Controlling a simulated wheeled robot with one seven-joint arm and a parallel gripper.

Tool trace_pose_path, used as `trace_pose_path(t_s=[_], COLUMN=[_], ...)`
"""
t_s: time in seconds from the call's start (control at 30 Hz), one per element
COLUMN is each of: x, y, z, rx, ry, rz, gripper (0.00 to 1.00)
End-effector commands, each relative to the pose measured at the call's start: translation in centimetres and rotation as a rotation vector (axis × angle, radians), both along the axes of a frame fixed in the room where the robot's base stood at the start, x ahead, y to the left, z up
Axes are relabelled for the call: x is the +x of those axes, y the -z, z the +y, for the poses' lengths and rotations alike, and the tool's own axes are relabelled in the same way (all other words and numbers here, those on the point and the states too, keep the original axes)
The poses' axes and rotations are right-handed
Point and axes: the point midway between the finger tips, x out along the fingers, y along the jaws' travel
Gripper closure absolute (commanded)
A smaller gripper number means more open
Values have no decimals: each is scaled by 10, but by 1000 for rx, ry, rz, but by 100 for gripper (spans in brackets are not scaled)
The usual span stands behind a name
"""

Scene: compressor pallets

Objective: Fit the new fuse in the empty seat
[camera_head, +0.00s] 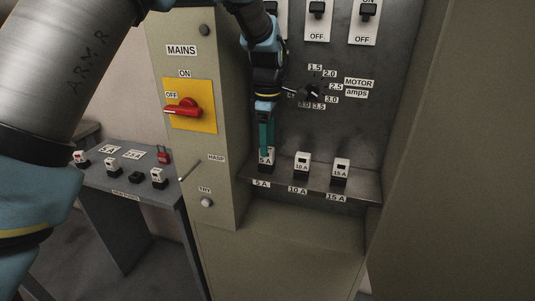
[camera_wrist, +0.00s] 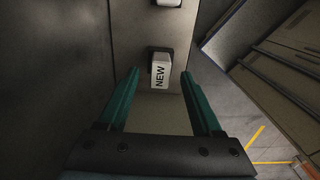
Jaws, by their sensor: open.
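A white fuse marked 5 A (camera_head: 266,158) stands upright in a dark seat at the left end of the cabinet shelf. My gripper (camera_head: 265,146) points down over the 5 A place. Fuses marked 10 A (camera_head: 302,165) and 15 A (camera_head: 341,169) stand to the right on the shelf.
The shelf (camera_head: 320,187) juts from the panel below a motor amps dial (camera_head: 313,92). Left is the mains box with a red handle (camera_head: 184,109) and a hasp rod (camera_head: 190,171). A grey bench (camera_head: 112,177) holds a red padlock (camera_head: 165,157), small fuse blocks and a dark block (camera_head: 135,177).

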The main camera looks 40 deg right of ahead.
Motion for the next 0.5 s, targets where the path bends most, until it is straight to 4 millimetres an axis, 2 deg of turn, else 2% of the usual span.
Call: trace_pose_path(t_s=[0.2,0.33,0.5], x=[1,0,0], y=[-29,-38,-39], z=[0,0,1], rx=[-1,1,1], ry=[0,0,0], rz=[-2,-1,0], gripper=[34,34,34])
